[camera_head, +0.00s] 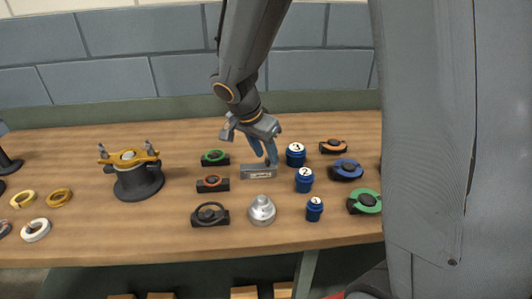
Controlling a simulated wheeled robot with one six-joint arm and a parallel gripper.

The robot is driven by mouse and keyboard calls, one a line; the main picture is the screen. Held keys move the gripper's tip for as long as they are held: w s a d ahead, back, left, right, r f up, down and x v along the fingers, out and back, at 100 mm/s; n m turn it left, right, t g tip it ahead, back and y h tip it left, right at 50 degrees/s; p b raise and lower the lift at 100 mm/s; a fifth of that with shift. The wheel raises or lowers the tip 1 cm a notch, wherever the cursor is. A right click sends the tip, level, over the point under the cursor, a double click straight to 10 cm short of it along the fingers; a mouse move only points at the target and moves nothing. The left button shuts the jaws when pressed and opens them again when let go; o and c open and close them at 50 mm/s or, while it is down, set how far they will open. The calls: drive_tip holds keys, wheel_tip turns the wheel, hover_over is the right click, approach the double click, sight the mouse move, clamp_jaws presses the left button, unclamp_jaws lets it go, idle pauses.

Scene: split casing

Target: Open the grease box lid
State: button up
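A small grey box (258,172) with a light label on its front stands in the middle of the wooden table; it appears to be the grease box. My gripper (264,157) points down from above, with its blue-grey fingers at the box's top, towards its back and right. I cannot tell whether the fingers touch the box or are just above or behind it. The gap between the fingers is too small to judge. The state of the lid is also too small to make out.
Numbered blue jars (304,180) stand close right of the box. Ring parts on dark blocks (212,184) are close left, and a silver stepped part (262,210) is in front. A dark casing with a yellow clamp (137,176) stands further left. Bare table lies between casing and blocks.

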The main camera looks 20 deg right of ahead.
drive_tip(key=shift+d+f, duration=0.15)
drive_tip(key=shift+f, duration=0.25)
drive_tip(key=shift+c, duration=0.4)
clamp_jaws()
